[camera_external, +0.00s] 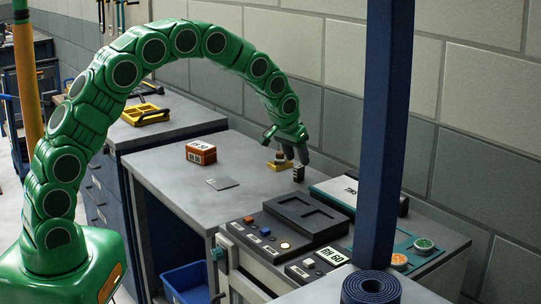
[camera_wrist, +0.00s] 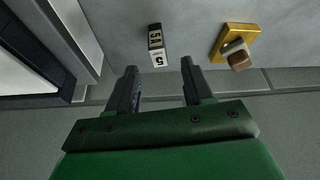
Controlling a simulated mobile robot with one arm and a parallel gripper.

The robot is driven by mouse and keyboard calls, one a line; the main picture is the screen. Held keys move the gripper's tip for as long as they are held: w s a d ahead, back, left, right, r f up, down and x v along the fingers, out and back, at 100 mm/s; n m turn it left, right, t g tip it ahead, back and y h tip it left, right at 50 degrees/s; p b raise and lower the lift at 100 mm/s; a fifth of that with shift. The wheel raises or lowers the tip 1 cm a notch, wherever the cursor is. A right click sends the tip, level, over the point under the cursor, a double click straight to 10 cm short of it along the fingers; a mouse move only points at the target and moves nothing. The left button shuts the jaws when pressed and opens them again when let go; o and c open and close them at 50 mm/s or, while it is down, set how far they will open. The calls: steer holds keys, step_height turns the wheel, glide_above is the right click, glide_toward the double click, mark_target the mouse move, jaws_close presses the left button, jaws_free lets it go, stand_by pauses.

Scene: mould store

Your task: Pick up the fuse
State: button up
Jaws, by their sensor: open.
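The fuse (camera_wrist: 156,42), a small black block with a white label that seems to read 5A, stands on the grey bench top. In the external view the fuse (camera_external: 298,174) is upright, just below and right of my gripper (camera_external: 287,146). In the wrist view my gripper (camera_wrist: 159,66) is open, with its two dark fingers apart. The fuse shows beyond the fingertips, roughly in line with the gap, and nothing is held. I cannot tell the exact distance between fingers and fuse.
A yellow plate (camera_wrist: 241,34) with a brown-and-white piece on it stands close beside the fuse; the plate (camera_external: 279,166) also shows in the external view. An orange box (camera_external: 201,152) and flat grey plate (camera_external: 222,184) lie left. A black tray (camera_external: 301,216) and blue post (camera_external: 384,130) are right.

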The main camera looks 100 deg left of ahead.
mark_target(299, 167)
steer(key=x, duration=0.3)
steer(key=shift+s+d+f, duration=0.15)
steer(key=shift+d+f, duration=0.05)
steer(key=shift+d, duration=0.05)
steer(key=shift+x, duration=0.75)
jaws_close()
